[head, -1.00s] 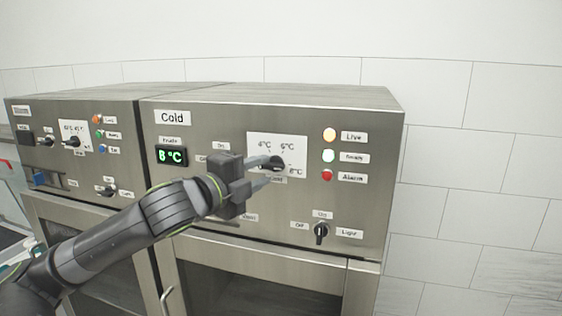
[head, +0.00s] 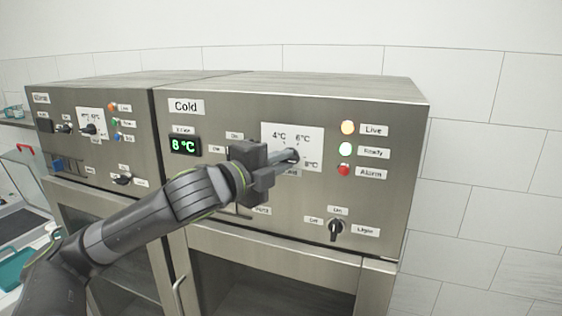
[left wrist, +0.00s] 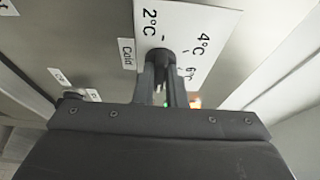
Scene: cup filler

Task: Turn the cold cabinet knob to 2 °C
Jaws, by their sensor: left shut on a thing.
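The cold cabinet (head: 222,115) has a steel control panel with a "Cold" label. Its temperature knob (head: 291,155) is dark and sits on a white scale plate (head: 311,134) marked 4, 6 and 8 °C in the head view. The left wrist view shows the plate (left wrist: 203,25) with 2, 4 and 6 °C. My left gripper (head: 284,158) is shut on the knob (left wrist: 158,57), which its fingers partly cover. The knob's pointer direction is hard to tell. The green display (head: 184,145) reads 8 °C. My right gripper is not in view.
Live, Ready and Alarm lamps (head: 346,149) are right of the scale. A light switch (head: 337,229) is below them. Another cabinet (head: 75,95) with similar controls stands at the left. The space in front of the panel's right side is free.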

